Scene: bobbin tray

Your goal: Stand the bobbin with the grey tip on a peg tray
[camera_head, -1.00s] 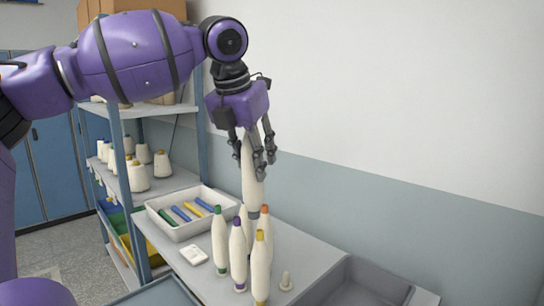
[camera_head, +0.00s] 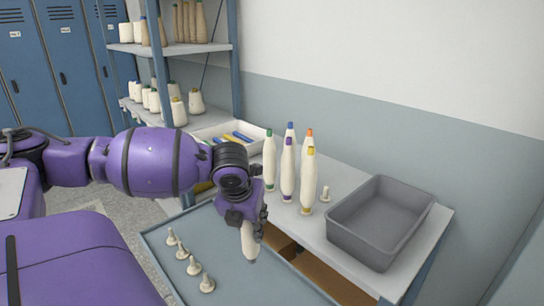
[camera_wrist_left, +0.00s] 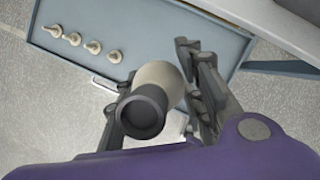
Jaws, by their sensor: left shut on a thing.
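My left gripper (camera_head: 250,212) is shut on an off-white bobbin (camera_head: 249,240), which hangs down with a dark grey lower end. In the left wrist view, the bobbin (camera_wrist_left: 160,78) sits between the fingers (camera_wrist_left: 155,100), with a round dark grey end facing the camera. The blue-grey peg tray (camera_head: 222,246) lies low in front of the bench, with several empty pale pegs along its left side. The held bobbin appears over the tray's right part, apart from the pegs. The tray (camera_wrist_left: 150,30) also shows in the left wrist view. My right gripper is out of view.
Several bobbins with coloured tips stand on the bench (camera_head: 345,183), beside a single short peg (camera_head: 326,194). A grey bin (camera_head: 385,235) stands at the bench's right. Behind are a white box (camera_head: 253,145) of coloured items and a shelf rack (camera_head: 235,60).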

